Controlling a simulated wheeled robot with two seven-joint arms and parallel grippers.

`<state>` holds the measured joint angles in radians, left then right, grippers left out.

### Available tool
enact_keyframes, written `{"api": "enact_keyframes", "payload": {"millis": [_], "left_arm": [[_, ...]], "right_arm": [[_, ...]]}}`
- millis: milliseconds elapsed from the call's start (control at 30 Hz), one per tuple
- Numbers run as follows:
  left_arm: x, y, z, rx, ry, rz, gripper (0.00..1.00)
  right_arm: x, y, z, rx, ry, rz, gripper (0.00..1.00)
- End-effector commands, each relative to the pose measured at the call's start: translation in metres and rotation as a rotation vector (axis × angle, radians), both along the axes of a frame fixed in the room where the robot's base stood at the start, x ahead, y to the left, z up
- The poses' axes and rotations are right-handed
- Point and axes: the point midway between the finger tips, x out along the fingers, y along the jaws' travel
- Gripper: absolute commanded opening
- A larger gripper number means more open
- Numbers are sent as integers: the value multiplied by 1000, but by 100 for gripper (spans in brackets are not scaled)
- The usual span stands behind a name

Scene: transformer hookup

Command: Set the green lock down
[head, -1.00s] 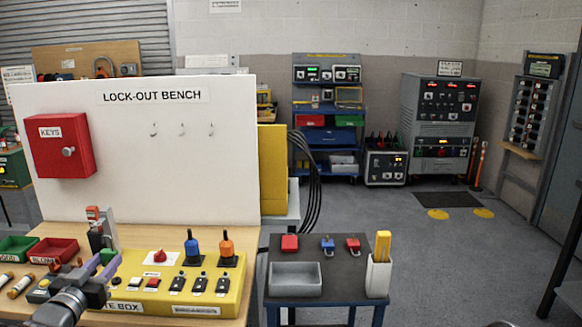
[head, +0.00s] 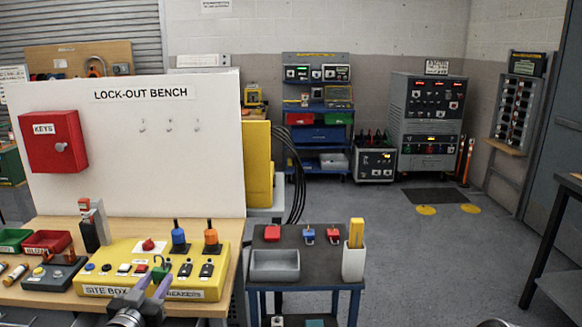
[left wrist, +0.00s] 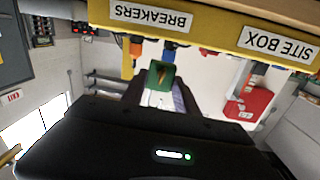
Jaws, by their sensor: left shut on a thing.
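The green lock (head: 158,272) is in my left gripper (head: 150,286), in front of the yellow site box (head: 95,289) in the head view. In the left wrist view the green lock (left wrist: 161,75) sits between the two fingers, close to the yellow box with its BREAKERS label. My left gripper is shut on the lock. Part of the lock is hidden by the fingers. My right gripper is not in view.
A small dark table (head: 330,259) to the right holds a grey tray (head: 275,265), red locks, a blue lock (head: 309,236) and a white holder (head: 353,262). Green and red bins (head: 47,242) stand at the left. Blue and orange knobs rise from the site box.

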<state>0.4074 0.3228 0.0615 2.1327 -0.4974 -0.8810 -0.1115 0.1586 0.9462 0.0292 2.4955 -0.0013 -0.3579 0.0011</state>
Motion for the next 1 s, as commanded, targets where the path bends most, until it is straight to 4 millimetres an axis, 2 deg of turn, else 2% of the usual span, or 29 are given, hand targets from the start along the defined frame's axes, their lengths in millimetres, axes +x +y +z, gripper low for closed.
{"api": "enact_keyframes", "payload": {"millis": [33, 200, 300, 500, 1000], "left_arm": [[-2, -23, -11, -4, 4, -10, 0], [-20, -88, -51, -2, 9, 8, 0], [-33, -110, -68, -2, 6, 26, 0], [-45, -125, -81, 1, 1, 46, 0], [-46, -124, -86, 0, -2, 47, 0]], "right_arm": [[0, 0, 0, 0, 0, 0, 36], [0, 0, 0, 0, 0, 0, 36], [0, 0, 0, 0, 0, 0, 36], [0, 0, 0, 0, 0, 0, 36], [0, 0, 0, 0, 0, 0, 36]]}}
